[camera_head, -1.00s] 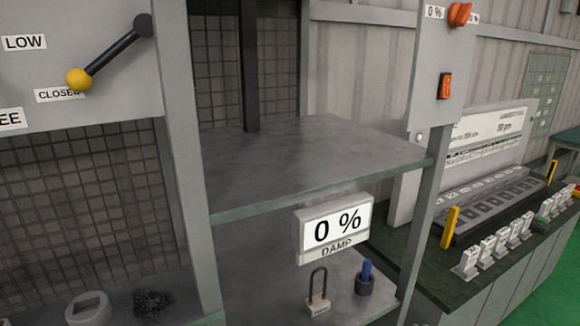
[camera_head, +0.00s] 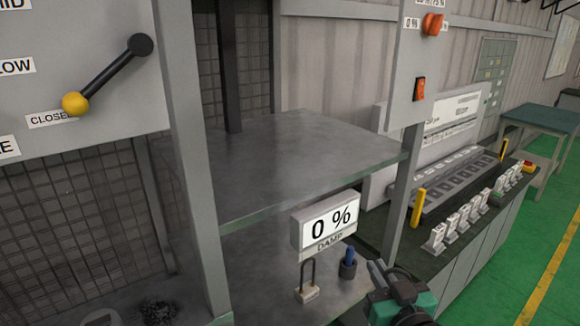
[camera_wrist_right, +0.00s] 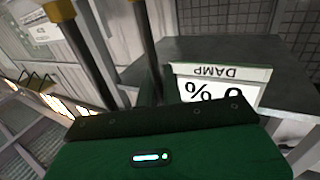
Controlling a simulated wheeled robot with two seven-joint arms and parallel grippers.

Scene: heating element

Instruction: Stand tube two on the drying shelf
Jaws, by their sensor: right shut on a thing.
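The grey shelf (camera_head: 290,160) fills the middle of the head view, its top bare, with a "0 % DAMP" display (camera_head: 328,222) under its front edge. That display also shows upside down in the right wrist view (camera_wrist_right: 217,85). My right gripper (camera_head: 388,278) is at the lower right, in front of the unit and below the shelf's level. Its two dark, yellow-banded fingers (camera_wrist_right: 98,8) run out of the wrist view's top. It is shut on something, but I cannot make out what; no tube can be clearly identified. My left gripper is not in view.
A padlock (camera_head: 307,283) and a blue-topped piece in a dark holder (camera_head: 348,263) stand on the lower level. A post (camera_head: 403,190) borders the shelf at right. Beyond is a bench with several white pieces (camera_head: 462,222). Green floor (camera_head: 510,260) lies open at right.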

